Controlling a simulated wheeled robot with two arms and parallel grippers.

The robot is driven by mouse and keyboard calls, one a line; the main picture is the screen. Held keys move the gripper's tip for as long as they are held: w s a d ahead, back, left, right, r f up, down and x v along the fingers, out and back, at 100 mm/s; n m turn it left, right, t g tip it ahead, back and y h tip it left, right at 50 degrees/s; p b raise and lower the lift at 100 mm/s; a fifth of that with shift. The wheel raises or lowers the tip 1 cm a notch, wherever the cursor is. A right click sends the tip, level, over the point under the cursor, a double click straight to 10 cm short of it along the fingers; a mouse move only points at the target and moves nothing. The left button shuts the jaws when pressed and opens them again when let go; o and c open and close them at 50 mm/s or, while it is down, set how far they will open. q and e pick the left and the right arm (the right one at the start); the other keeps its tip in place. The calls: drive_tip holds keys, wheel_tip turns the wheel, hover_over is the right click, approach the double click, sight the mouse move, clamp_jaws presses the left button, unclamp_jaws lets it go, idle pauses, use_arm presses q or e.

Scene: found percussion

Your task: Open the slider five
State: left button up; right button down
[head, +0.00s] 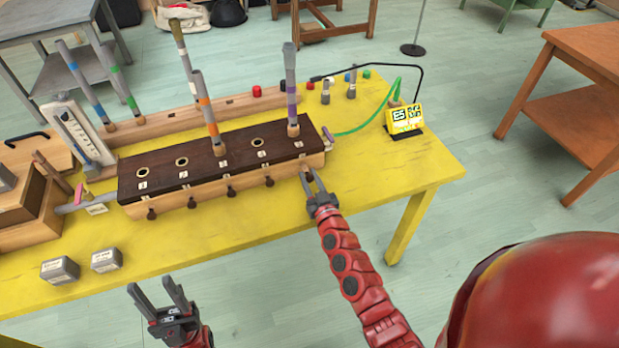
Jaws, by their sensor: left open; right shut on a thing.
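A long dark-topped wooden box (205,168) lies on the yellow table, with numbered holes along its top and small dark slider knobs along its front. Knobs show below holes one (152,214), two (191,203), three (231,191) and four (269,181). A grey tube with a purple band (292,88) stands upright at hole five. My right gripper (311,176) is at the box's front right end, shut on the slider five knob, which its fingers hide. How far that slider is out cannot be seen. My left gripper (158,296) is open and empty, in front of the table edge.
A tube with an orange band (204,105) stands at hole three. A yellow E5 display (405,119) stands at the table's right. Two grey blocks (60,270) lie at the front left. The table's front right is clear.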

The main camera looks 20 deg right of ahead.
drive_tip(key=shift+s, duration=0.3)
drive_tip(key=c, duration=0.6)
unclamp_jaws()
drive_tip(key=shift+c, duration=0.2)
drive_tip(key=shift+s, duration=0.1)
drive_tip(key=s+b, duration=0.2)
drive_tip(key=s, duration=1.5)
drive_tip(key=shift+s+d, duration=0.15)
drive_tip(key=shift+d, duration=0.15)
